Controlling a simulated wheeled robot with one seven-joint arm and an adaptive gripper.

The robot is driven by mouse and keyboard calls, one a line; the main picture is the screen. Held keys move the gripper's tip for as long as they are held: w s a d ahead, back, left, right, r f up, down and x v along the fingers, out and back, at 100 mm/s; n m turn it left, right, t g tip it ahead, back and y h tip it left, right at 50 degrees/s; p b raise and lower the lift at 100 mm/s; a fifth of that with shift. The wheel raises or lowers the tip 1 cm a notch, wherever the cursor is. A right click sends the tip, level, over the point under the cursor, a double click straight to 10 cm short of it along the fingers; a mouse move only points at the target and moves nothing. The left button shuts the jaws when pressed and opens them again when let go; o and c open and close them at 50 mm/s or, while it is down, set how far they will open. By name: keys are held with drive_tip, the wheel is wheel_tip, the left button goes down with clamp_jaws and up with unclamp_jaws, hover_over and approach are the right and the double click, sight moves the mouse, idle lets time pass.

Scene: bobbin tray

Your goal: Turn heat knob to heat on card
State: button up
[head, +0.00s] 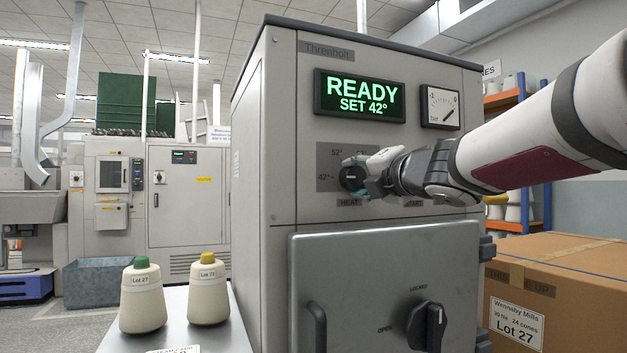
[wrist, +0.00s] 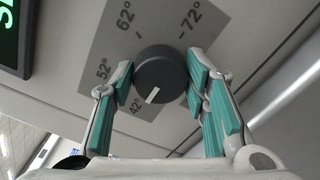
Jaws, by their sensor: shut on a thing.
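The dark round heat knob (head: 352,178) sits on the steamer's grey scale panel. In the wrist view the knob (wrist: 160,72) stands between the two teal finger pads, and its white mark points at 42°. The scale also shows 52°, 62° and 72°. My gripper (wrist: 162,77) is shut on the knob; in the head view the gripper (head: 368,174) reaches it from the right and covers part of the scale. The green display (head: 360,96) reads READY, SET 42°. A white card (head: 174,350) is cut off at the bottom edge; its text cannot be read fully.
Two cones stand on a light table: a green-topped one (head: 142,297) marked Lot 27 and a yellow-topped one (head: 208,290). Below the knob is the steamer door (head: 350,270) with a black lock handle (head: 427,325). A carton (head: 560,280) marked Lot 27 stands at right.

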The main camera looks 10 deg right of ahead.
idle(0.3)
drive_tip(key=o, duration=1.1)
drive_tip(key=shift+o, duration=0.2)
drive_tip(key=shift+s, duration=0.1)
drive_tip(key=v, duration=1.1)
drive_tip(key=shift+s, duration=0.4)
drive_tip(key=shift+d, duration=0.2)
